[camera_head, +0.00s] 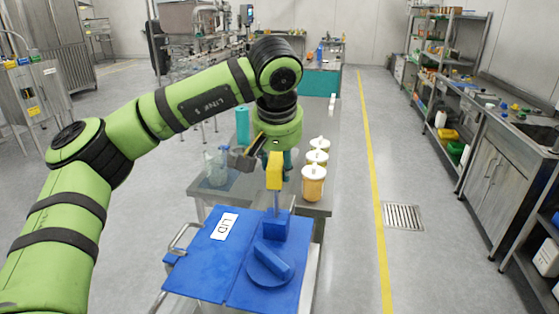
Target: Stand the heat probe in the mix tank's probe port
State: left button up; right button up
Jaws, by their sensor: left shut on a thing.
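The heat probe has a yellow handle (274,171) and a thin grey rod pointing down, and it looks about upright. My left gripper (265,160) is shut on the handle, coming from above and behind it. The mix tank's blue top (205,262) carries a white label reading LID. A raised blue block (273,229), which looks like the probe port, stands on it at the right. The rod's lower end meets the top of this block in the picture. I cannot tell whether the tip is inside it or above it. My right gripper is not in view.
A round blue part with a bar (270,262) sits in front of the block. Several lidded orange jars (313,184) stand on the grey table behind, to the right. Clear glassware (216,167) and a teal cylinder (242,126) stand left of the gripper. The right floor is clear.

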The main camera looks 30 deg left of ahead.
aim_at(278, 172)
pick_arm(q)
jog(key=shift+f+b, duration=3.15)
jog(key=shift+f, duration=1.5)
jog(key=o, duration=1.3)
jog(key=shift+o, duration=0.2)
jog(key=v, duration=1.2)
jog(key=shift+s, duration=0.1)
